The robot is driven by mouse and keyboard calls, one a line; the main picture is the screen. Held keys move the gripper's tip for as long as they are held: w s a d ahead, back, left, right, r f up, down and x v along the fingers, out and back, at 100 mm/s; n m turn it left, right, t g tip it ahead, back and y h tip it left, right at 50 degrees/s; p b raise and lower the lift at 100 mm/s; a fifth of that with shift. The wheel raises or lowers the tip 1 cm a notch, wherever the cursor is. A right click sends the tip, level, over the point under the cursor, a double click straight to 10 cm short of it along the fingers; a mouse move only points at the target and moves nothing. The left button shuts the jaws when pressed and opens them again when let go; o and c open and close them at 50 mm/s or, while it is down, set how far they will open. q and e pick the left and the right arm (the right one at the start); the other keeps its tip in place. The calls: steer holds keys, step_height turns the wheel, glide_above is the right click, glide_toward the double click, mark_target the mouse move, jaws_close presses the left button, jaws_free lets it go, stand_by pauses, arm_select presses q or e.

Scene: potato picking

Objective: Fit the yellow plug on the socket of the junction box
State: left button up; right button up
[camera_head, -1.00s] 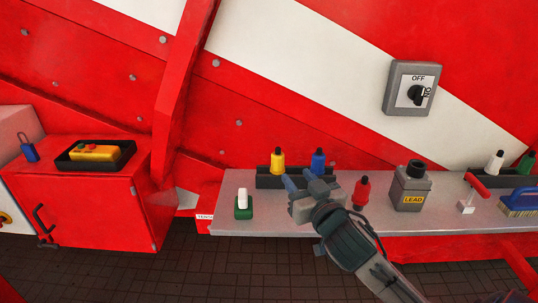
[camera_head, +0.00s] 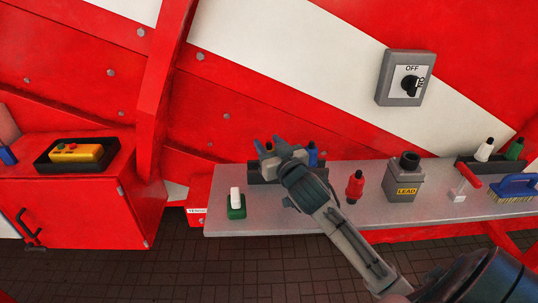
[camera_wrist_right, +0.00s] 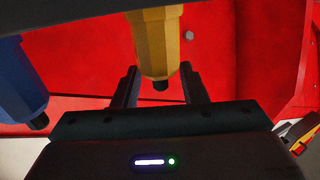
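The yellow plug (camera_wrist_right: 156,42) hangs between the two fingers of my right gripper (camera_wrist_right: 158,88) in the right wrist view. The fingers stand apart, with gaps on both sides of its dark tip. In the head view the right gripper (camera_head: 268,152) is over the dark plug rack (camera_head: 260,176) and hides most of the yellow plug (camera_head: 269,146). The grey junction box marked LEAD (camera_head: 391,183) stands on the bench with its round dark socket (camera_head: 409,160) on top, facing up. My left gripper is not in view.
A blue plug (camera_head: 313,152) is close right of the gripper; a red plug (camera_head: 355,186) stands farther right. A green-and-white item (camera_head: 236,205) is at the bench's left. White (camera_head: 484,150) and green (camera_head: 514,149) plugs are at right.

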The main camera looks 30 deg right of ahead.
steer(key=shift+w+d, duration=0.1)
steer(key=shift+w, duration=0.95)
jaws_close()
steer(key=shift+r, duration=0.15)
